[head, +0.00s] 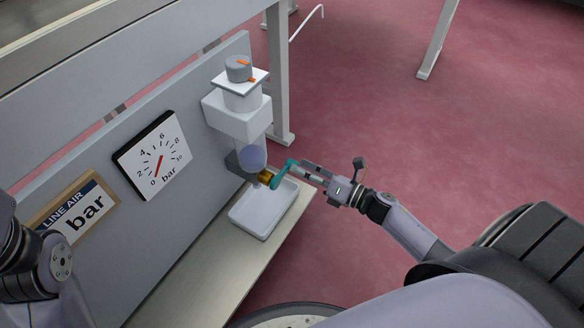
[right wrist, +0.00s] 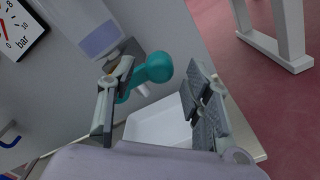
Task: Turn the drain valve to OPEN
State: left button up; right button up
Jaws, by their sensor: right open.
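The drain valve has a brass body (head: 265,177) under the bowl (head: 252,158) of the white air unit and a teal lever (head: 281,176). In the right wrist view the lever's round knob (right wrist: 157,66) lies between the fingertips, nearer the left finger, which hides part of the lever. My right gripper (head: 300,167) is open around the lever's end, coming from the right; its spread fingers show in the right wrist view (right wrist: 160,72). I cannot tell whether a finger touches the lever. My left arm shows at the left edge; its gripper is out of view.
A white tray (head: 263,232) sits on the bench (head: 190,285) below the valve. A gauge (head: 172,150) and a LINE AIR sign (head: 85,215) are on the grey panel (head: 190,215) at left. A bench leg (head: 278,80) stands behind. Open red floor lies at right.

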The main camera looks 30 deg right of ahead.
jog(key=shift+b+x, duration=0.35)
jog(key=shift+x, duration=1.55)
jog(key=shift+c, duration=0.5)
jog(key=shift+f, duration=0.1)
grip_shut()
jog(key=shift+f, duration=0.1)
